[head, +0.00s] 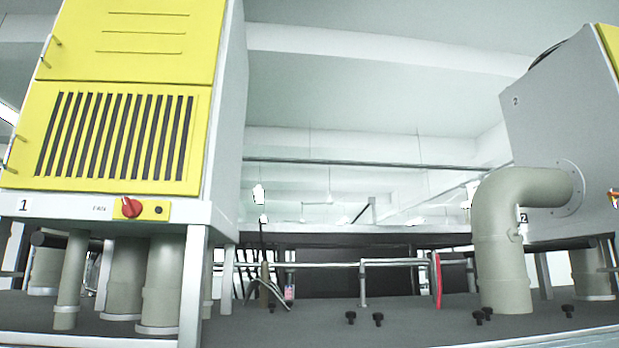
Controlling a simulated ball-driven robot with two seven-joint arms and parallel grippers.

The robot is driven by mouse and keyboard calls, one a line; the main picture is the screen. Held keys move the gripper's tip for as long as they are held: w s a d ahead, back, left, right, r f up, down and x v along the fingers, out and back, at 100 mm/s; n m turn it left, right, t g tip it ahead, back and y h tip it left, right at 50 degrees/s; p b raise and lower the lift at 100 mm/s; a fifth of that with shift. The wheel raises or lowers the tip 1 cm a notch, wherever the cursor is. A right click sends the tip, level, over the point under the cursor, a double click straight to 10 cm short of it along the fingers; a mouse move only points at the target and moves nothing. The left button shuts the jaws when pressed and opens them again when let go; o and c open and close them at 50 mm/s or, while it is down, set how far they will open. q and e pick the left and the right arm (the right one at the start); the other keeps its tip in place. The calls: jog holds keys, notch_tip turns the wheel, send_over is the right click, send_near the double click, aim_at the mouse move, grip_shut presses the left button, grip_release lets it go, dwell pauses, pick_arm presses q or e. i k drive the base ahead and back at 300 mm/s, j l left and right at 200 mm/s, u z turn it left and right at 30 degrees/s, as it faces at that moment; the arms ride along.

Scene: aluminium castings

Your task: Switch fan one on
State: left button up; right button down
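Fan one is a tall grey cabinet with yellow doors (140,42) and a dark slatted vent (115,135), at the left. A tag with the number 1 (23,205) is on its lower left edge. A red rotary switch (131,207) sits on a yellow plate below the vent, with a small black round part (159,210) to its right. The switch is too small to read its position for certain. Neither of my grippers is in view.
A second grey cabinet (560,130) marked 2 stands at the right, with a thick beige elbow pipe (500,240). Beige pipes (163,280) stand under fan one. A red wheel (436,280) on a rail and several black knobs (378,319) are on the dark deck (270,328).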

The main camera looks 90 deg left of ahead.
aim_at(130, 208)
jog(key=u, duration=2.85)
jog(key=k+j+u, duration=0.2)
jog(key=u, duration=0.15)
jog(key=k+j+u, duration=0.2)
jog(key=u, duration=0.2)
